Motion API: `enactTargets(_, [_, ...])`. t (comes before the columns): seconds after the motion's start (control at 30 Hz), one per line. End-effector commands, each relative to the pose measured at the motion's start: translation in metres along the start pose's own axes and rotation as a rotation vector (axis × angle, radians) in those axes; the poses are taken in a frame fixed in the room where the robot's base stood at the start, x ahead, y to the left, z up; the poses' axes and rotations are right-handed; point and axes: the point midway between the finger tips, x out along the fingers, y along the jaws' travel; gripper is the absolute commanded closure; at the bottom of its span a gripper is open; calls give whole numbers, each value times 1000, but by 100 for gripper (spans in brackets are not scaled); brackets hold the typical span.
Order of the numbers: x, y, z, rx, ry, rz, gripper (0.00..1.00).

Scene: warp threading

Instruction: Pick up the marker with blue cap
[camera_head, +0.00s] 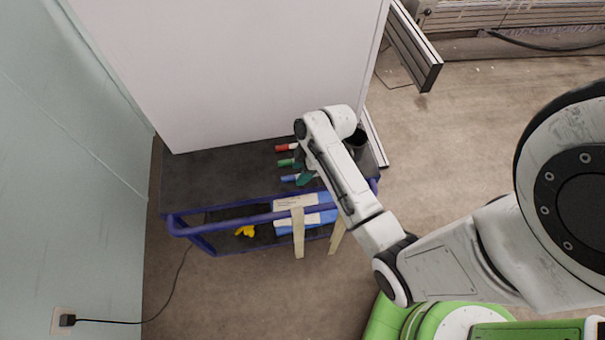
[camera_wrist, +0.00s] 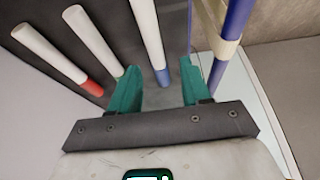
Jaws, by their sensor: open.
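The marker with the blue cap (camera_head: 290,179) lies on the dark cart top in the head view, nearest the front rail of the three markers. In the wrist view its blue cap (camera_wrist: 162,77) shows between my gripper's two teal fingers, with its white body running up and away. My gripper (camera_wrist: 160,66) is open, and no grasp on the marker shows. In the head view my gripper (camera_head: 305,178) is at the marker's right part and hides some of it. The remaining height above the marker is hard to tell.
The green-capped marker (camera_head: 285,162) and red-capped marker (camera_head: 282,147) lie behind it; the green cap is close to my left finger in the wrist view. A dark cup (camera_head: 355,140) stands right. A blue rail (camera_head: 225,224) edges the cart's front. A white panel (camera_head: 230,70) rises behind.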

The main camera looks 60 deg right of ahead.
Motion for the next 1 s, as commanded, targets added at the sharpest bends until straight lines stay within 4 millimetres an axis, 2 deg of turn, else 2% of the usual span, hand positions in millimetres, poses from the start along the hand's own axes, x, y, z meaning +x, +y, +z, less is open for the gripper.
enactTargets(0.17, [13,1,0,0,0,2,53])
enactTargets(0.6, [14,1,0,-1,0,2,53])
enactTargets(1.0, [14,1,0,0,0,2,91])
